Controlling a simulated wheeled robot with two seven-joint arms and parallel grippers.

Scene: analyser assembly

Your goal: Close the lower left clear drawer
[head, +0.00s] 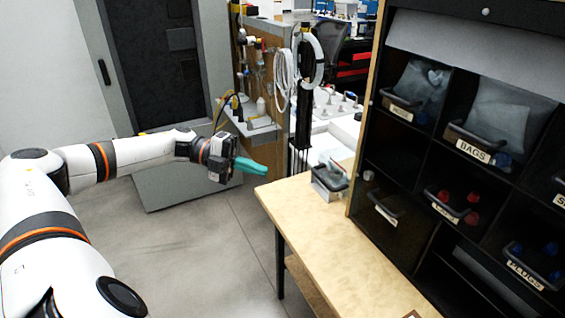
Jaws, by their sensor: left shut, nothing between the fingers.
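A black shelf unit (372,155) with labelled drawers stands at the right on the wooden table. A dark see-through drawer (410,222) with a handle and a pale label sits low in its left column. How far this drawer stands out is hard to tell from here. My left gripper (262,168) has teal fingers, which are shut and empty. It is in the air left of the table, well apart from the shelf unit. My right gripper is not in view.
A small clear box (328,182) with a dark handle stands on the wooden table (310,230), beside the shelf unit's left side. Drawers marked BAGS (472,150) and others hold items. Open floor (200,250) lies left of the table.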

